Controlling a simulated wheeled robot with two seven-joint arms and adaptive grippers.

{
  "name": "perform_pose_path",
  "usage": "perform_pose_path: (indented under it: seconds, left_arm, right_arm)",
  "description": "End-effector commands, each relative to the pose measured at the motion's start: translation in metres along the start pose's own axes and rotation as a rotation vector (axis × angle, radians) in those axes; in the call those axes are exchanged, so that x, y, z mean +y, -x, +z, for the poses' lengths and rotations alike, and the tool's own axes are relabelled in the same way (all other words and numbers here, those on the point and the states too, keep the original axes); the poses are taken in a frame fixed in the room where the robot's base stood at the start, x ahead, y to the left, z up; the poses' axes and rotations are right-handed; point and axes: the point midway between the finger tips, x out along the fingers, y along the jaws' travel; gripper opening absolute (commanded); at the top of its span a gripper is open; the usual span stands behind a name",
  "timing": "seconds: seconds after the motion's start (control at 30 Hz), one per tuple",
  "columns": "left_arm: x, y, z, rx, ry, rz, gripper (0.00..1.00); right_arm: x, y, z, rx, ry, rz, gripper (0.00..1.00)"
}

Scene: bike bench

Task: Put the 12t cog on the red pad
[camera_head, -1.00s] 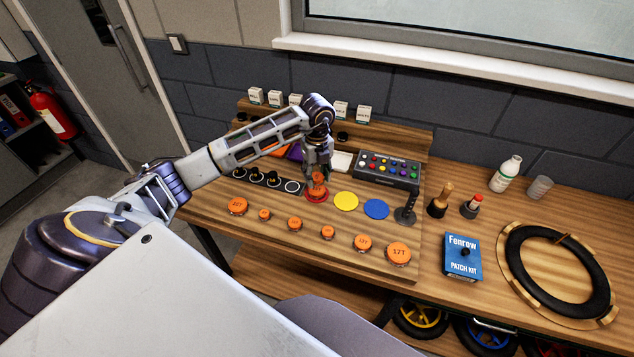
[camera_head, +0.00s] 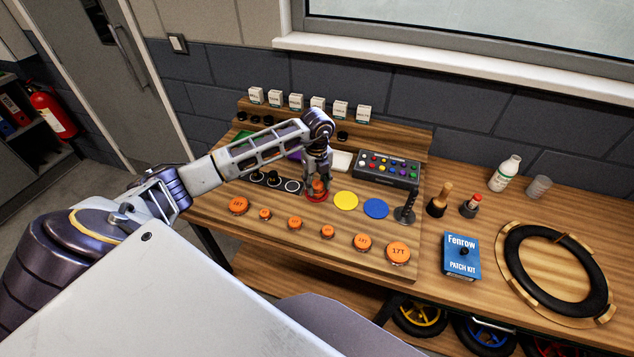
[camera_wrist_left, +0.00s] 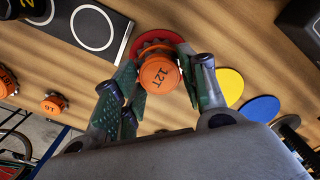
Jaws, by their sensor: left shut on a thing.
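The orange 12t cog (camera_wrist_left: 158,76) is between the fingers of my left gripper (camera_wrist_left: 160,85), its 12T label facing the wrist camera. In the head view the cog (camera_head: 319,187) is at the red pad (camera_head: 311,198), with my left gripper (camera_head: 318,178) shut on it from above. The red pad also shows around the cog in the left wrist view (camera_wrist_left: 140,41). The cog is over the pad and very low; I cannot tell whether it touches. My right gripper is not in view.
A yellow pad (camera_head: 346,201) and a blue pad (camera_head: 376,208) lie to the right. Several other orange cogs, among them the 17T (camera_head: 398,252), stand in a front row. A black strip with ringed spots (camera_head: 292,187) lies to the left. A button box (camera_head: 388,169) stands behind.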

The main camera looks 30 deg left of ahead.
Motion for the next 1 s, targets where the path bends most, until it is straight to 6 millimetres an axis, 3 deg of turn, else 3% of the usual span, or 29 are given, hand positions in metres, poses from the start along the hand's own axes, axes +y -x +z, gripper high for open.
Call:
perform_pose_path:
  seconds: [0.07,0.1,0.27,0.77,1.0]
  left_arm:
    - [0.0,-0.002,0.0,0.0,0.0,0.0,0.19]
    - [0.0,-0.003,0.0,0.0,0.0,0.0,0.45]
    - [0.0,-0.002,0.0,0.0,0.0,0.0,0.64]
    - [0.0,0.002,0.0,0.0,0.0,0.0,0.64]
    - [-0.001,0.024,0.001,-0.002,-0.001,-0.003,0.64]
  right_arm:
    - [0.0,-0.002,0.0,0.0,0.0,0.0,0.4]
    - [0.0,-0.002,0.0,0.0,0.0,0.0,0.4]
    - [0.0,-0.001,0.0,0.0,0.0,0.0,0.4]
    - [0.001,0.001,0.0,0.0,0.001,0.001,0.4]
    - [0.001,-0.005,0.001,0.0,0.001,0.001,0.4]
